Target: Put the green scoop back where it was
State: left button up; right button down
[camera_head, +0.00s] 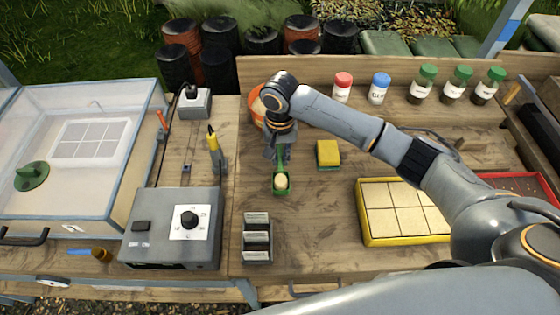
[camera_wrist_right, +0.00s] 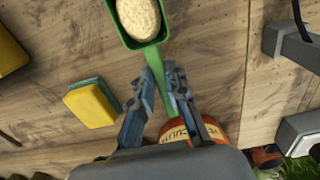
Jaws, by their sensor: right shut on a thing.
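The green scoop (camera_head: 281,190) holds a rounded heap of pale beige grainy stuff (camera_head: 281,181), which also shows in the wrist view (camera_wrist_right: 139,18). My right gripper (camera_head: 279,156) is shut on the scoop's handle; the wrist view shows both fingers (camera_wrist_right: 161,88) on either side of the handle (camera_wrist_right: 157,57). The scoop's bowl points toward the front of the bench. I cannot tell how high it is above the wood. An orange pot (camera_head: 257,104) stands just behind my right gripper; its partly hidden label shows in the wrist view (camera_wrist_right: 208,130). My left gripper is not in view.
A yellow-green sponge (camera_head: 328,153) lies right of the scoop. A yellow tray (camera_head: 363,232) is further right, a small grey rack (camera_head: 257,250) in front. A grey control box (camera_head: 172,250) and yellow-handled tool (camera_head: 213,140) are left. Several capped jars (camera_head: 379,88) line the back.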

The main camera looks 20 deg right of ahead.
aim_at(280, 159)
jog(key=shift+w+f, duration=0.1)
jog(key=shift+f, duration=1.55)
jog(key=c, duration=1.3)
grip_release()
jog(key=shift+f, duration=0.1)
jog(key=shift+c, duration=0.2)
notch_tip(280, 159, up, 12)
jog(key=b, duration=0.1)
